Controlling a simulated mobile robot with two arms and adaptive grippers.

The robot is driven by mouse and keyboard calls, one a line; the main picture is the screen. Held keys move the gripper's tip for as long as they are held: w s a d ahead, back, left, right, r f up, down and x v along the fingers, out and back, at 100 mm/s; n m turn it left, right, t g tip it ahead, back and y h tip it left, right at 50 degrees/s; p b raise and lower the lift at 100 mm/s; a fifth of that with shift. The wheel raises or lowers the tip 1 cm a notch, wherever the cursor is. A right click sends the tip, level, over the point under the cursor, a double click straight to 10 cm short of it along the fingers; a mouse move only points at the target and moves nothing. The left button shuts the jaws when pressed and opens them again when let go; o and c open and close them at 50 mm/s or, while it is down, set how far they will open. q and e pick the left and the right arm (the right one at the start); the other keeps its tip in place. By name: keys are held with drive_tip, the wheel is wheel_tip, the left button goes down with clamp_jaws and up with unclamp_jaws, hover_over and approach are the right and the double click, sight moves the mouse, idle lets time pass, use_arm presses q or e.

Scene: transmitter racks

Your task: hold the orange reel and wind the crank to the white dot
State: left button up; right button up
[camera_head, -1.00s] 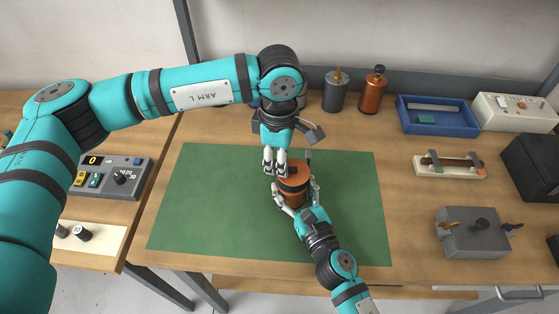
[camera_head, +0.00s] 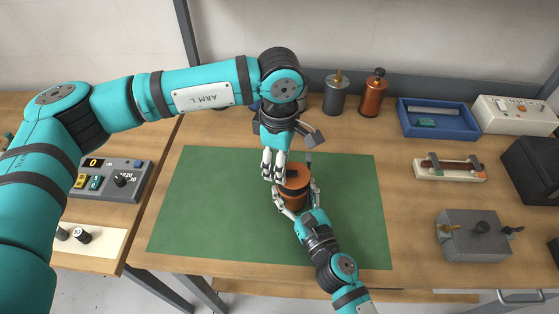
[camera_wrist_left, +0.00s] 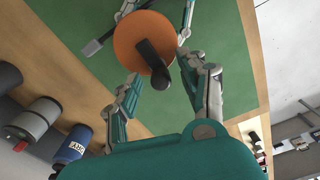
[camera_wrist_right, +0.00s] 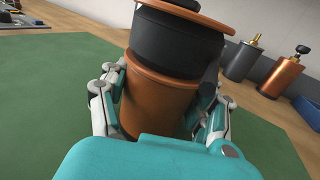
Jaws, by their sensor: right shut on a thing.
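The orange reel (camera_head: 293,197) stands upright on the green mat, with a black band below its orange top. My right gripper (camera_head: 296,200) is shut on the reel's lower body, one finger on each side, as the right wrist view shows on the copper-orange body (camera_wrist_right: 158,108). My left gripper (camera_head: 273,172) points down beside the reel's top. In the left wrist view its fingers are apart, on either side of the black crank (camera_wrist_left: 156,68) on the orange top (camera_wrist_left: 140,38); contact with it cannot be told. I cannot make out the white dot.
The green mat (camera_head: 210,200) is clear around the reel. Behind it stand a grey cylinder (camera_head: 336,95) and a copper one (camera_head: 373,95). A blue tray (camera_head: 437,133) and a grey box (camera_head: 474,240) are at right, a control box (camera_head: 112,183) at left.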

use_arm(q)
wheel_tip(320, 180, up, 12)
idle(0.6)
use_arm(e)
drive_tip(key=o, duration=1.6)
drive_tip(key=shift+o, duration=0.2)
